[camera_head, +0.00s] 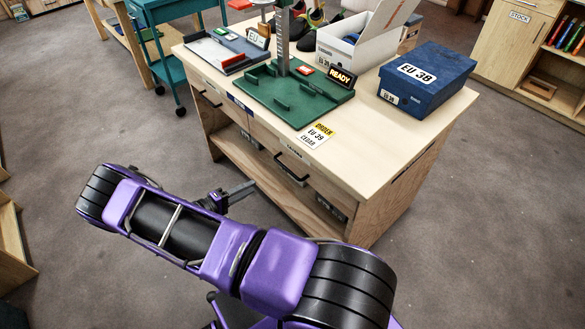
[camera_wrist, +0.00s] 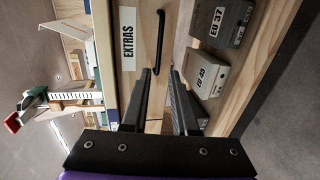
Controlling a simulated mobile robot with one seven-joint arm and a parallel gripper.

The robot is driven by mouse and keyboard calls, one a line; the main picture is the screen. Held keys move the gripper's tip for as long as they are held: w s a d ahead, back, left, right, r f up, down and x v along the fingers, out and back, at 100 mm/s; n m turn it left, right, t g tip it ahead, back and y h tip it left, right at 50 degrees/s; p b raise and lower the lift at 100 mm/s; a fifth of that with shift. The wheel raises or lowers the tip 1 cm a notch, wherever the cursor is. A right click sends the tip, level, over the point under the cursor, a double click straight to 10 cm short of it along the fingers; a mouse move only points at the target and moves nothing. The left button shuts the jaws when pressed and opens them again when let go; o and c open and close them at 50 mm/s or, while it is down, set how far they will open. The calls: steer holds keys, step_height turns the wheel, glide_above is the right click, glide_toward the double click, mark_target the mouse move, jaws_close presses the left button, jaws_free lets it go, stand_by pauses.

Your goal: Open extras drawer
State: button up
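The extras drawer (camera_wrist: 127,72) is a pale wood front with a white EXTRAS label (camera_wrist: 128,38) and a black bar handle (camera_wrist: 161,35). It looks shut. In the head view the handle (camera_head: 291,170) is on the workbench's front, towards the right. My gripper (camera_head: 248,188) is in front of the bench, left of and below that handle. In the wrist view my gripper (camera_wrist: 160,72) is open, its two dark fingers apart with nothing seen held. The handle's near end lines up with the gap between the fingertips; I cannot tell whether it is between them.
Below the drawer, an open shelf holds grey boxes marked EU 37 (camera_wrist: 231,22) and EU 45 (camera_wrist: 207,77). The bench top (camera_head: 400,137) carries a green fixture (camera_head: 290,104), a blue EU 38 box (camera_head: 427,75) and an open white box (camera_head: 352,45). Another handle (camera_head: 208,98) is further left. Floor in front is clear.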

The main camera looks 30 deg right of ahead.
mark_target(286, 168)
steer(key=x, duration=1.7)
steer(key=shift+w+r+p, duration=0.1)
steer(key=shift+p, duration=0.2)
jaws_close()
stand_by(0.5)
